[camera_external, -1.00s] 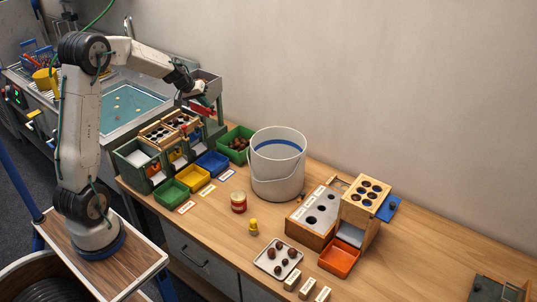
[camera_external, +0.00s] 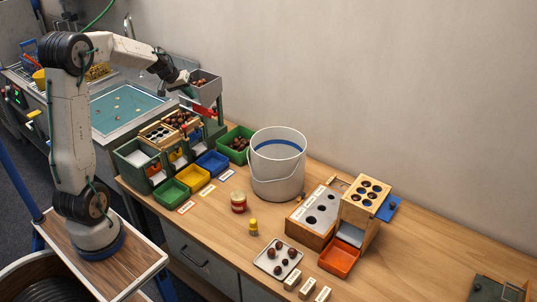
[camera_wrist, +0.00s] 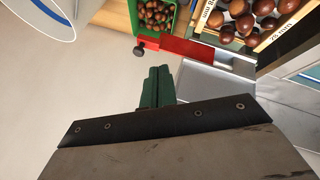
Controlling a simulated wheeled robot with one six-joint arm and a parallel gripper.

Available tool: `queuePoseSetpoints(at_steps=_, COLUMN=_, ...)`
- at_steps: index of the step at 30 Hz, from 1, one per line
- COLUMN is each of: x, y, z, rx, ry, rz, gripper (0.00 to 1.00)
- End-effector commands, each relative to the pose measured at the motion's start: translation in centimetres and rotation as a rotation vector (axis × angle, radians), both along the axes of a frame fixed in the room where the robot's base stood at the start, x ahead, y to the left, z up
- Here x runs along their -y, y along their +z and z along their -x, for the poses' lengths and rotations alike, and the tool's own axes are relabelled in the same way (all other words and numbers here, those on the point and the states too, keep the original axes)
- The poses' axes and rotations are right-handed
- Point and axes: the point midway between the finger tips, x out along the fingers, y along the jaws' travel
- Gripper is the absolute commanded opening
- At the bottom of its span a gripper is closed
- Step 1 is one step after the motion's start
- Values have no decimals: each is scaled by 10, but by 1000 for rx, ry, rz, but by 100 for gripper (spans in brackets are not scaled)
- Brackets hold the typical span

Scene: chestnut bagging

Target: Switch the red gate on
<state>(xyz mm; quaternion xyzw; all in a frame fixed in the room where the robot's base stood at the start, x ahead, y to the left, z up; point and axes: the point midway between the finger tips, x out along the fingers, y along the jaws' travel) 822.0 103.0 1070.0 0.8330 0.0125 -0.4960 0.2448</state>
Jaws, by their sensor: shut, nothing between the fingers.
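The red gate (camera_external: 205,112) is a flat red bar below the grey hopper (camera_external: 207,88) on the green sorting stand. In the wrist view the red gate (camera_wrist: 195,50) lies just beyond my fingertips, with a dark round knob (camera_wrist: 139,50) at its left end. My gripper (camera_external: 187,93) is at the left of the hopper, close to the gate. Its green fingers (camera_wrist: 158,72) are shut together with nothing between them. They appear apart from the gate, though the exact gap cannot be told.
Chestnuts lie in the hopper and in a green bin (camera_external: 236,133) beside the stand. Green (camera_external: 172,194), yellow (camera_external: 194,180) and blue (camera_external: 213,165) trays stand in front. A white bucket (camera_external: 277,185) is to the right. The wall is behind.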

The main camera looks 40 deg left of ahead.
Motion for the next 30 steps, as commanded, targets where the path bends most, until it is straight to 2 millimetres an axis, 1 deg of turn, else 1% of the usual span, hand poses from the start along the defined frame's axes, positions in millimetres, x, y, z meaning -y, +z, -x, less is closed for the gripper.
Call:
queuePoseSetpoints(at_steps=1, x=-3, y=10, z=5, rx=3, ry=2, rz=-2, gripper=0)
queuePoseSetpoints(at_steps=3, x=-6, y=20, z=12, rx=2, ry=1, rz=-2, gripper=0)
queuePoseSetpoints(at_steps=6, x=-9, y=31, z=19, rx=1, ry=1, rz=0, gripper=0)
queuePoseSetpoints(at_steps=9, x=-11, y=38, z=23, rx=0, ry=1, rz=-1, gripper=0)
queuePoseSetpoints(at_steps=13, x=-11, y=40, z=25, rx=-2, ry=0, rz=0, gripper=0)
queuePoseSetpoints(at_steps=23, x=-10, y=40, z=26, rx=-8, ry=8, rz=9, gripper=0)
queuePoseSetpoints(at_steps=24, x=-9, y=38, z=29, rx=-27, ry=13, rz=20, gripper=0)
queuePoseSetpoints(at_steps=26, x=-5, y=28, z=40, rx=-72, ry=10, rz=32, gripper=0)
queuePoseSetpoints(at_steps=27, x=-2, y=20, z=49, rx=-108, ry=8, rz=38, gripper=0)
queuePoseSetpoints(at_steps=29, x=5, y=14, z=71, rx=-165, ry=-1, rz=42, gripper=0)
queuePoseSetpoints(at_steps=30, x=13, y=12, z=88, rx=-204, ry=-13, rz=40, gripper=0)
